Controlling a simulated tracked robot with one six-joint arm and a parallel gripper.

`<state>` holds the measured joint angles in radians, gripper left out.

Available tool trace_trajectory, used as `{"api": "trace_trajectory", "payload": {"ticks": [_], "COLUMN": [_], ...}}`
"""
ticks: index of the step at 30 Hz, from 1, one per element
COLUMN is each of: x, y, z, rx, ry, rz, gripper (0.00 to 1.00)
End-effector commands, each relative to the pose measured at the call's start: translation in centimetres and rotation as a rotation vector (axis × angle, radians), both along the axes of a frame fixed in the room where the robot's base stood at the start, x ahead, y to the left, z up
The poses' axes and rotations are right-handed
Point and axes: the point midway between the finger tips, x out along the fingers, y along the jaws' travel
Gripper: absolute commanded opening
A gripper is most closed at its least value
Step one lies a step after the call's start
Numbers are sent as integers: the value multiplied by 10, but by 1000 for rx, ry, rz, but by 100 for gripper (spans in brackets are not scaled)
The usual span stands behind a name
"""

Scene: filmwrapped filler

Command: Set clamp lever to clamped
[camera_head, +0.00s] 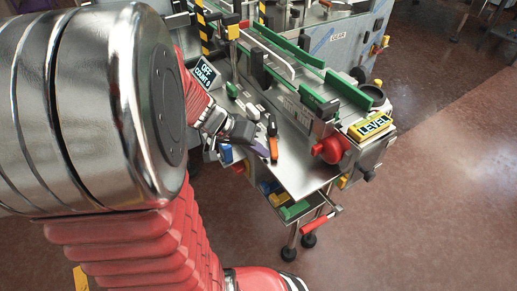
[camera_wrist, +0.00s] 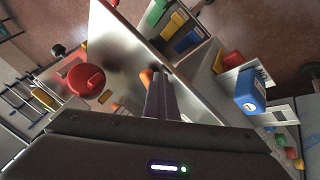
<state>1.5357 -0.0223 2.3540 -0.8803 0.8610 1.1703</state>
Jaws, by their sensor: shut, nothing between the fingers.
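A small lever with an orange handle (camera_head: 273,149) stands on the metal plate of the machine in the head view. A black lever (camera_head: 271,126) is just behind it. No label shows which one is the clamp lever. My gripper (camera_head: 262,149) is beside the orange handle, on its left, with its dark fingers pointing at it. In the wrist view my gripper (camera_wrist: 160,76) is shut and empty. The orange handle (camera_wrist: 146,76) is right by the fingertips there, partly hidden behind them; I cannot tell whether they touch.
A red round knob (camera_head: 331,149) and a yellow LEVEL box (camera_head: 370,125) are right of the plate (camera_head: 303,174). A red-handled crank (camera_head: 321,221) sticks out below. Green guide rails (camera_head: 318,103) are behind. Coloured bins (camera_wrist: 180,35) show beyond the plate's edge in the wrist view.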

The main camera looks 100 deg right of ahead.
Motion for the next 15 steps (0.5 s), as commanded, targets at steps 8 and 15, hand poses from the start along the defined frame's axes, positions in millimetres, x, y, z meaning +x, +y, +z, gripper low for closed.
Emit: {"api": "trace_trajectory", "payload": {"ticks": [8,15], "x": [16,39], "y": [1,4], "z": [-1,14], "rx": [5,-4], "ry": [4,0], "rz": [-2,0], "gripper": [0,0]}}
